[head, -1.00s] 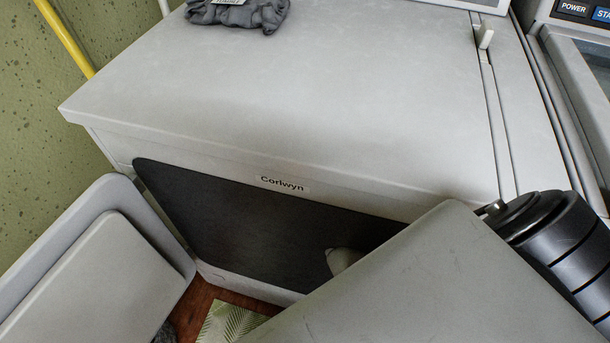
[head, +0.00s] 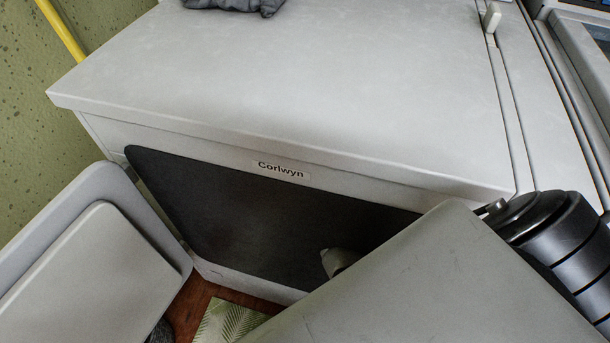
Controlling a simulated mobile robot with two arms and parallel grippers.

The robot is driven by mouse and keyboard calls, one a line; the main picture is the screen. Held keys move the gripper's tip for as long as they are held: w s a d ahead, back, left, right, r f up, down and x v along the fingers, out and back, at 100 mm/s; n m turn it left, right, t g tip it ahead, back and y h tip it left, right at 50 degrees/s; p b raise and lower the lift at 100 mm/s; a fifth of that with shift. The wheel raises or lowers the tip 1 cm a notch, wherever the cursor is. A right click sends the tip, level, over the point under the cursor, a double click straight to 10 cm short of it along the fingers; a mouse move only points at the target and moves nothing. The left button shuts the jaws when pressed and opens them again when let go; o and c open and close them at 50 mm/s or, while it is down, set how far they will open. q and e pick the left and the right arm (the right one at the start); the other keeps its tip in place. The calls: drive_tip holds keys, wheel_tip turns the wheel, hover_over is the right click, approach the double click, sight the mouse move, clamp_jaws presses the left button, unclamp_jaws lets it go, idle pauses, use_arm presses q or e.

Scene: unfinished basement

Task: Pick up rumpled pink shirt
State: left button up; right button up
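No pink shirt shows in the head view. Neither of my grippers is in view. A dark, ribbed cylindrical part enters at the lower right; it may be part of my arm, but no fingers show on it.
A white appliance labelled Corlwyn (head: 330,90) fills the middle, its top mostly clear. A dark grey crumpled cloth (head: 235,5) lies at its back edge. A leaf-patterned cloth (head: 228,322) lies on the brown floor. A yellow pole (head: 62,30) stands at left. Grey panels block the lower corners.

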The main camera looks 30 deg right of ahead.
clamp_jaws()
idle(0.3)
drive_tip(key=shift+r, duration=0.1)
